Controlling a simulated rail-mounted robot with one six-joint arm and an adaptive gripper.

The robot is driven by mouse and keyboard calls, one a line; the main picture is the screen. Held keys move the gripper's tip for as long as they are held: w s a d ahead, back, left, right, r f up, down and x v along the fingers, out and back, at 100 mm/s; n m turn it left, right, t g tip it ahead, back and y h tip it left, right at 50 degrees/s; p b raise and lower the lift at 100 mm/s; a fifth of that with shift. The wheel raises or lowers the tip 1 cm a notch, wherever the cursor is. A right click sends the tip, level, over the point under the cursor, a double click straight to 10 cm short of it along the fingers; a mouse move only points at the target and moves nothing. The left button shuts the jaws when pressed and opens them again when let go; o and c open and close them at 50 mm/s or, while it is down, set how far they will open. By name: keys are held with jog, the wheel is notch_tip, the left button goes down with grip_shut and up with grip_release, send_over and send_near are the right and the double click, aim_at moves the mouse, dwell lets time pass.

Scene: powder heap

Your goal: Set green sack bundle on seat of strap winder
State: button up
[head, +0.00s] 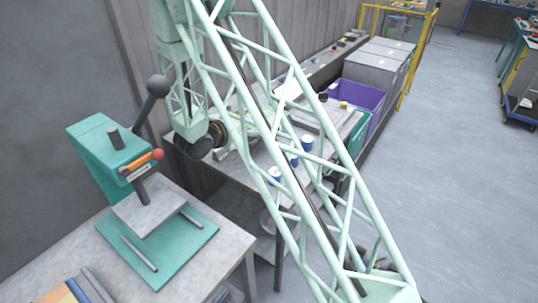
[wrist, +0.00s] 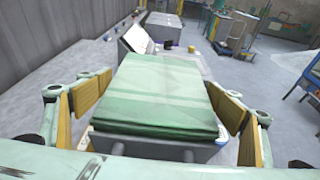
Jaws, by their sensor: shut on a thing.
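The green sack bundle (wrist: 165,95) is a flat, folded stack that fills the middle of the wrist view. My gripper (wrist: 159,84) is shut on it, with tan-padded fingers along its left and right sides. A grey block (wrist: 150,147) shows under the bundle's near edge; I cannot tell whether they touch.
A teal press (head: 105,150) with a lever stands on the near left table (head: 40,255). A grey bench along the wall carries blue-and-white cans (head: 307,143). A purple bin (head: 362,96) stands beyond it.

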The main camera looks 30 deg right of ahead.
jog(key=shift+f, duration=0.1)
jog(key=shift+f+b, duration=0.4)
jog(key=shift+f, duration=2.6)
jog(key=shift+f, duration=1.9)
jog(key=shift+f+b, duration=0.15)
jog(key=shift+b, duration=0.3)
jog(key=o, duration=1.1)
jog(key=shift+p+v, duration=0.4)
jog(key=shift+v, duration=1.7)
jog(key=shift+d, duration=0.1)
